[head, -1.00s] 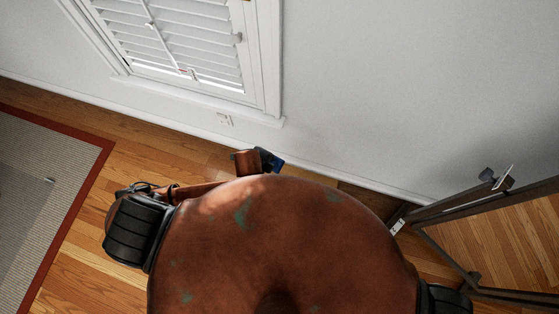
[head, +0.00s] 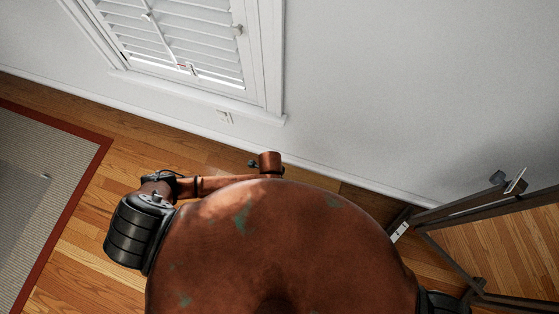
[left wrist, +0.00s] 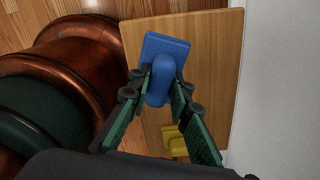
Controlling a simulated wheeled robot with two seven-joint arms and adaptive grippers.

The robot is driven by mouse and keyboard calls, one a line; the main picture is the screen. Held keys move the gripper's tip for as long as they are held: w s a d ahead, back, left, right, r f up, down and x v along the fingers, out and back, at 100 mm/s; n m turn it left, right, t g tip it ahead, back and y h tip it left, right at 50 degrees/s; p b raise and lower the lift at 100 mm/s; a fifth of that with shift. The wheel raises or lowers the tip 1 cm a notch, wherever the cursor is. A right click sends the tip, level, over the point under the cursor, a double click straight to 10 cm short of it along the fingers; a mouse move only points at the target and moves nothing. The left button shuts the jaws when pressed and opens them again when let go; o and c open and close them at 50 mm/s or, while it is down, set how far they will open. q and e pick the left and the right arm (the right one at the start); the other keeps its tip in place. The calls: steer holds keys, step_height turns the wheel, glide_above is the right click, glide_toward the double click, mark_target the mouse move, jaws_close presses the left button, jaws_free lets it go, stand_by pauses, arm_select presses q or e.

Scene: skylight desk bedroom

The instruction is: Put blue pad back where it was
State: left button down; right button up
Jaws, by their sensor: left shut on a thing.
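The blue pad (left wrist: 166,46), a flat block with a rounded grip, shows in the left wrist view. My left gripper (left wrist: 160,84) is shut on its rounded part. The pad is over a wooden board-like surface (left wrist: 215,60); I cannot tell whether it touches it. In the head view the pad and the left fingers are hidden behind my body. My right gripper is not in view.
A yellow object (left wrist: 175,143) is on the wooden surface, partly hidden by the fingers. A white wall (head: 400,80) runs close beside it. A dark metal frame (head: 470,215) stands at the right; a shuttered window (head: 185,45) is at upper left.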

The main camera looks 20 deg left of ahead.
arm_select(q)
steer(key=f, duration=0.1)
steer(key=w+d+f, duration=0.1)
steer(key=w+d+f+b, duration=0.1)
steer(key=f, duration=0.1)
steer(key=shift+w+d, duration=0.1)
steer(key=shift+w, duration=0.15)
step_height(320, 180, down, 3)
steer(key=shift+f+b, duration=0.1)
steer(key=shift+b, duration=0.45)
steer(key=c, duration=1.8)
jaws_free()
steer(key=shift+o, duration=0.2)
steer(key=shift+r, duration=0.2)
step_height(320, 180, up, 12)
steer(key=p, duration=0.3)
steer(key=shift+f, duration=0.1)
